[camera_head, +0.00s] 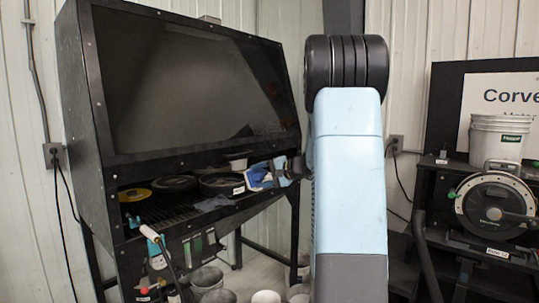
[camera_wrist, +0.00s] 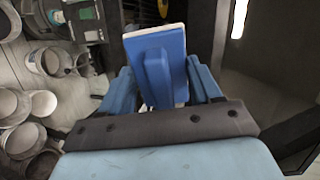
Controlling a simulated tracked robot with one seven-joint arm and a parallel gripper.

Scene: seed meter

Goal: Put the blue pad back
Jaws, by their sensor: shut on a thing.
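The blue pad (camera_wrist: 157,62) is a flat blue block with a pale edge and a raised blue grip on its back. In the wrist view it sits between the two blue fingers of my gripper (camera_wrist: 163,88), which are shut on its raised part. In the head view the blue pad (camera_head: 257,175) shows at the right end of the black cabinet's open shelf, with my gripper (camera_head: 279,173) just right of it. My arm hides part of the area to the right. I cannot tell whether the pad touches the shelf.
The black cabinet (camera_head: 75,90) has a dark window above a grated shelf. Black round plates (camera_head: 174,184), one with a yellow disc (camera_head: 134,195), lie on the shelf. Several buckets (camera_head: 206,279) stand below. A seed-meter stand with a white bucket (camera_head: 497,140) is at right.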

